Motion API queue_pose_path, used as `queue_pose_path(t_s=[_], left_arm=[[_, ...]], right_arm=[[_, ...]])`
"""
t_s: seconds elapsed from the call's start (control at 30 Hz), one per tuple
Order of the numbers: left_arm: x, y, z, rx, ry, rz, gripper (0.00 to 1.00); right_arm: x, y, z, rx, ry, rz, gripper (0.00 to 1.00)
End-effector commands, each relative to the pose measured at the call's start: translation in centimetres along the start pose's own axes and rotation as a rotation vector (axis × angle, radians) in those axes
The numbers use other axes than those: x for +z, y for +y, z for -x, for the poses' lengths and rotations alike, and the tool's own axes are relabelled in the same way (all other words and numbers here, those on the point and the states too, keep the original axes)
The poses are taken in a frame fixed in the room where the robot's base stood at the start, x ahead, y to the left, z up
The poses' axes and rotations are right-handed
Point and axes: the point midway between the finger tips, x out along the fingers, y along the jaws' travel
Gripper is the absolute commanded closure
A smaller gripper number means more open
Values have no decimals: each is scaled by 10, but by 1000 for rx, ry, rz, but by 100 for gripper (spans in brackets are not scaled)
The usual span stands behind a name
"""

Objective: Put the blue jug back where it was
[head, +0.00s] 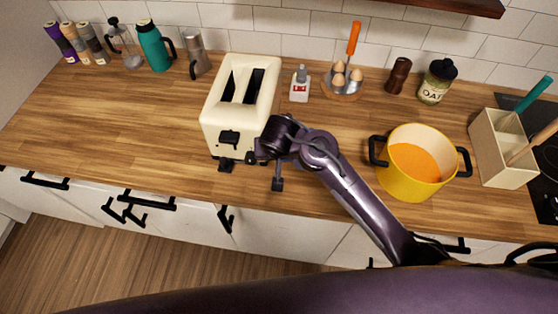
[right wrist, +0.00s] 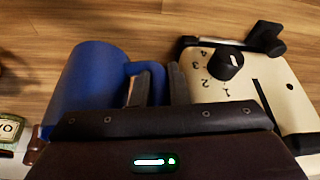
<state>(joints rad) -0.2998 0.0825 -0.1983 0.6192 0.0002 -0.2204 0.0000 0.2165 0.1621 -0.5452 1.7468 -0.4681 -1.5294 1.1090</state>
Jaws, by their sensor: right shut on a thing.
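The blue jug (right wrist: 85,85) is in the left half of the right wrist view, its handle (right wrist: 147,68) facing my gripper. My right gripper (right wrist: 158,85) is shut on that handle, with one finger on each side. In the head view my right arm's end is beside the toaster's front right corner. The jug is not clearly visible there, as my arm covers that area. I cannot tell whether the jug's base touches the counter. My left gripper is not in view.
The cream toaster (head: 216,112) is close beside my right gripper; its dial (right wrist: 229,65) shows in the wrist view. A yellow pot (head: 408,185) stands right of my arm. A teal jug (head: 152,48) and grinder stand at back left. The counter (head: 110,125) left of the toaster is clear.

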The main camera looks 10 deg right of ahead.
Motion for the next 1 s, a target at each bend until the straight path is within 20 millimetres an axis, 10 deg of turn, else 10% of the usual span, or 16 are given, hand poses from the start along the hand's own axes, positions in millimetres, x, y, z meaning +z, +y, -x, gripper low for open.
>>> queue_pose_path(t_s=[0.8,0.87,1.0], left_arm=[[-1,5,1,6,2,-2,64],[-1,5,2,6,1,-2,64],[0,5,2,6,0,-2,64]], right_arm=[[19,0,-48,-1,2,-1,100],[19,0,-47,0,1,-1,78],[19,0,-47,0,1,-1,77]])
